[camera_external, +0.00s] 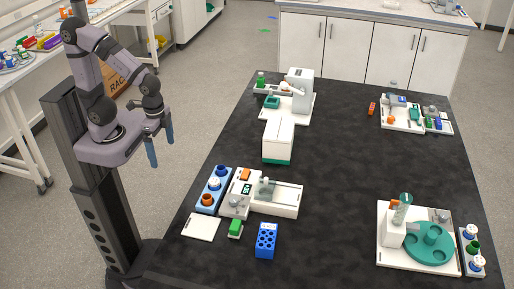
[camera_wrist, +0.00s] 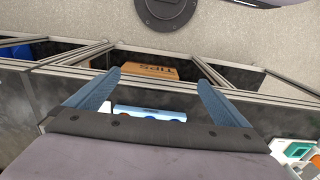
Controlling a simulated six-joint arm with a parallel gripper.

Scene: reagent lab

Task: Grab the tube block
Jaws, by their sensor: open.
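A blue block with round holes in its top, the tube block (camera_external: 266,240), stands on the near part of the black table. I cannot make it out in the wrist view. My gripper (camera_external: 160,147) is at the upper left in the external view, raised beside the table's left side and well apart from the block. It is open and empty. In the wrist view its two blue fingers (camera_wrist: 155,92) are spread wide, with nothing between them.
A white box (camera_external: 278,141) stands behind. The table's middle right is clear.

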